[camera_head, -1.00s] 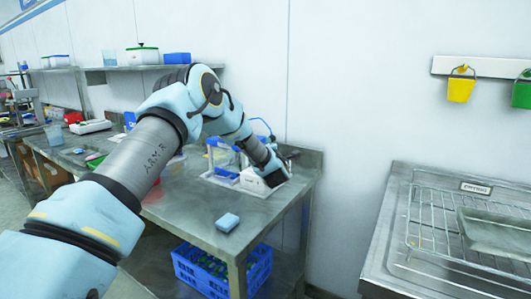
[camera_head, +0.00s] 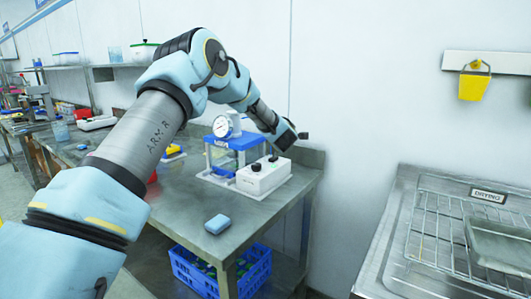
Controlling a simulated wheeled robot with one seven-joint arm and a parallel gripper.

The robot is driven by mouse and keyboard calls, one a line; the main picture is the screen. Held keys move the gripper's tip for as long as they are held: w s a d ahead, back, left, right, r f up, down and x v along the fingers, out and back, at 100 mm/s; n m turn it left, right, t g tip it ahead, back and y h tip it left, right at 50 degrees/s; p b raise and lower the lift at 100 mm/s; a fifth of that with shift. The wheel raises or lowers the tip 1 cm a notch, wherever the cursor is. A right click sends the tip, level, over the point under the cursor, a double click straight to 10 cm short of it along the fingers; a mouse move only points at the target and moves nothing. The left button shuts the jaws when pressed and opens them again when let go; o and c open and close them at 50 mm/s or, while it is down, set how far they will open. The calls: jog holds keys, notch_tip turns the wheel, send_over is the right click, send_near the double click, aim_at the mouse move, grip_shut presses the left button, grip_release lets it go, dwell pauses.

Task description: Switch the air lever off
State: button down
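A white control box (camera_head: 264,177) with dark knobs or levers on its top stands at the right end of the steel bench. Which of these is the air lever is too small to tell. Behind it on the left is a device with a blue top and clear body (camera_head: 228,155), with a round white gauge (camera_head: 222,126) on it. My gripper (camera_head: 303,135) is above and just to the right of the box, apart from it, near the wall. Its fingers are small, dark and partly hidden by the wrist, so their opening does not show.
A blue sponge-like block (camera_head: 217,224) lies near the front of the steel bench (camera_head: 185,205). A blue crate (camera_head: 195,277) is underneath. The bench front is mostly clear.

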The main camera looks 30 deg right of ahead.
jog(key=shift+w+d, duration=0.15)
jog(key=shift+d, duration=0.2)
jog(key=shift+d+r, duration=0.1)
dwell(0.3)
jog(key=shift+r, duration=0.1)
